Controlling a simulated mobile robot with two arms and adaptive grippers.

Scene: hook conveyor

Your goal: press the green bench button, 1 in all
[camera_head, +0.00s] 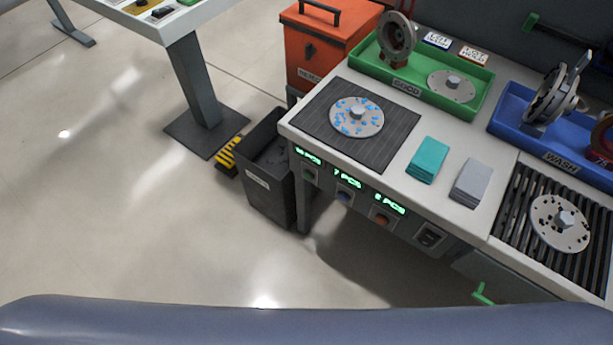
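The green bench button (309,175) is on the bench's front panel, leftmost in a row of three, below a lit green display (308,156) ending in "PCS". A blue button (345,196) and an orange button (382,218) sit to its right, each under its own lit display. The green button looks small and dark here, and I cannot tell whether it is pressed in. Neither of my grippers shows in the head view.
The bench (453,218) carries a green tray (478,103), a blue tray (508,124), a dark mat (393,147) with a blue-spotted disc (368,116), and cloth stacks. A black bin (258,192) stands left of the panel. The floor in front is clear.

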